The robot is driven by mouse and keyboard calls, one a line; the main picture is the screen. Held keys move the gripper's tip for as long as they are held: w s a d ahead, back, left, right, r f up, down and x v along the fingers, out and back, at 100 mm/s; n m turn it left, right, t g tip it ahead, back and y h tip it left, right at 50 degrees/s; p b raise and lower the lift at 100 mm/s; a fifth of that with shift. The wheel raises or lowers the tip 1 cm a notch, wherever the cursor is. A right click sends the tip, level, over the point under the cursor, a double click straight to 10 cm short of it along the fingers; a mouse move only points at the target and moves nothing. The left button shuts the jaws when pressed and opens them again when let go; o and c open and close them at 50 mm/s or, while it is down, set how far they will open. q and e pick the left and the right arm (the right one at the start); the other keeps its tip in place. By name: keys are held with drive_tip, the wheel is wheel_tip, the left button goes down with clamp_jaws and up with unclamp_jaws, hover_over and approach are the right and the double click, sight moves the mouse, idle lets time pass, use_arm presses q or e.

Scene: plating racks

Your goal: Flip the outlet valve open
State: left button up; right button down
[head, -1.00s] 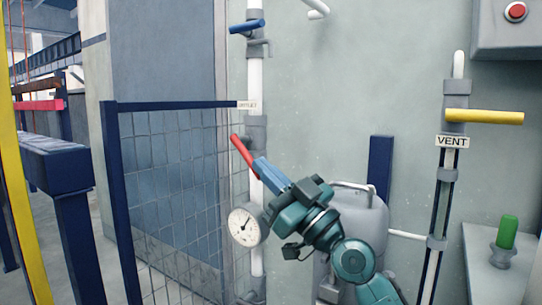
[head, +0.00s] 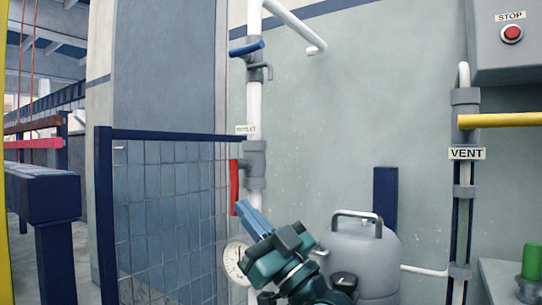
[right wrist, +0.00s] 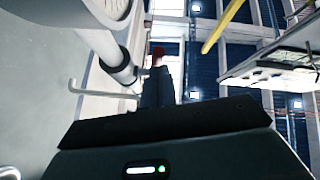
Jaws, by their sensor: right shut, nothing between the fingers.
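The outlet valve's red lever (head: 234,187) hangs straight down along the left side of the white vertical pipe, below the "OUTLET" label (head: 247,129). Its grey valve body (head: 255,160) sits on that pipe. My right gripper (head: 244,210) is shut and empty, its blue fingertips at the lever's lower end; I cannot tell whether they touch. In the right wrist view the dark shut fingers (right wrist: 158,88) have a small red part (right wrist: 158,54), likely the lever, just past their tips. My left gripper is not in view.
A round gauge (head: 236,262) sits beside my right gripper, a grey tank (head: 360,255) to its right. A mesh fence (head: 170,215) stands left. A blue lever (head: 247,48) is higher on the pipe. The yellow vent lever (head: 500,120) is at right.

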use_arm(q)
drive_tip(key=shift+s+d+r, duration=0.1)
use_arm(e)
drive_tip(key=shift+w+a+f, duration=0.25)
drive_tip(key=shift+w+a, duration=0.1)
drive_tip(key=shift+a, duration=0.3)
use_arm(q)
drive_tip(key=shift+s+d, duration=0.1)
use_arm(e)
drive_tip(key=shift+r, duration=0.1)
